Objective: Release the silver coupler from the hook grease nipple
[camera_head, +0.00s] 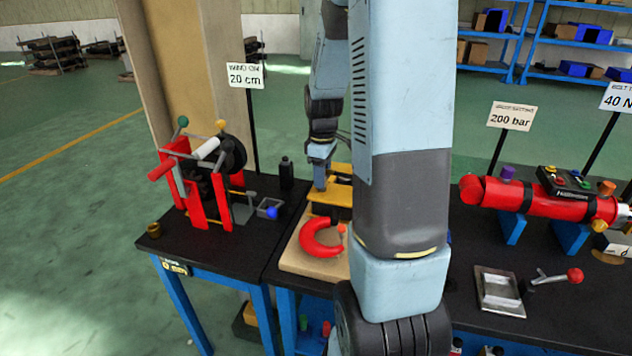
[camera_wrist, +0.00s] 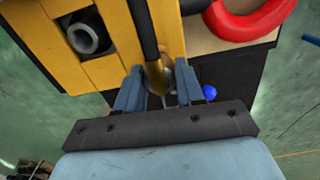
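My gripper (camera_head: 320,165) points down beside the yellow hook block (camera_head: 333,192) in the head view. In the wrist view my gripper (camera_wrist: 158,78) has its two blue-grey fingers apart, one on each side of a brass-coloured fitting (camera_wrist: 155,78) at the end of a black hose. A small silver part (camera_wrist: 171,82), possibly the coupler, shows beside the fitting between the fingers. I cannot tell whether the fingers press on it. The red hook (camera_head: 322,238) lies in front of the yellow block. The grease nipple is not discernible.
A red winch (camera_head: 203,170) stands left on the black bench. A wooden board (camera_head: 300,258) lies under the hook. A blue ball (camera_wrist: 210,92) is past the right finger. On the right are a red cylinder (camera_head: 540,200) and a metal tray (camera_head: 499,290) beside a red-knobbed lever (camera_head: 560,276).

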